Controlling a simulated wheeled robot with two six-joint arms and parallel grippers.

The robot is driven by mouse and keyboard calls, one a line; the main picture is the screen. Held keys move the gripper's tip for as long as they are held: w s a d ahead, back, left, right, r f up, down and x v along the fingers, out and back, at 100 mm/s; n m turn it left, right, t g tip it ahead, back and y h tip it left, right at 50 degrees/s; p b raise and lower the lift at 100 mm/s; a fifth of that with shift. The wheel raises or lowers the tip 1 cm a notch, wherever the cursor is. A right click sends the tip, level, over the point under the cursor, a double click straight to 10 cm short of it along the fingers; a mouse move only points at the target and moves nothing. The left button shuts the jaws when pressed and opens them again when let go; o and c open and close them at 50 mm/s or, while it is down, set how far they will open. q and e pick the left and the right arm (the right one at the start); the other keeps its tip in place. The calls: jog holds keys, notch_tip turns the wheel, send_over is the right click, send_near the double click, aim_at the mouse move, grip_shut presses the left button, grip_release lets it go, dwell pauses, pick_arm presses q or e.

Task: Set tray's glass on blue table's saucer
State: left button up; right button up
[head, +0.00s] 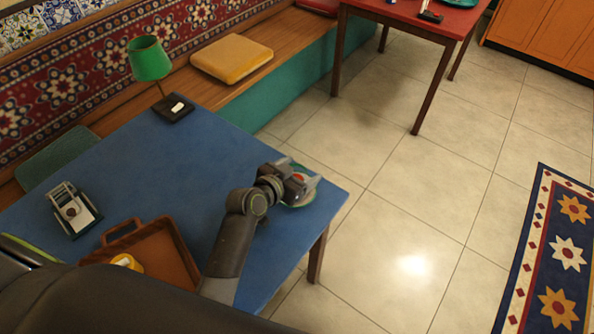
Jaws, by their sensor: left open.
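The blue table (150,165) fills the left and middle of the head view. A saucer with a green rim (302,203) lies near its right corner, partly covered by my left gripper. My left gripper (305,180) is open just above the saucer. A small red-orange patch shows by the fingers; I cannot tell if it is the saucer's pattern or a glass. The brown tray (172,250) lies at the table's front, partly hidden by my arm and body. A yellow item with a white top (127,262) is on the tray. No glass is clearly visible.
A green lamp (149,60) stands at the table's back. A grey-white device (73,209) sits on the left. A bench with a yellow cushion (231,58) runs behind. A red table (425,14) stands far off. The tiled floor to the right is clear up to a patterned rug (556,255).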

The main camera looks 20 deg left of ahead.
pick_arm(q)
jog(key=shift+r+p, duration=0.3)
jog(key=shift+r, duration=0.15)
jog(key=v, duration=1.2)
jog(key=shift+f+b, duration=0.15)
jog(key=shift+b, duration=0.2)
jog(key=shift+d, duration=0.1)
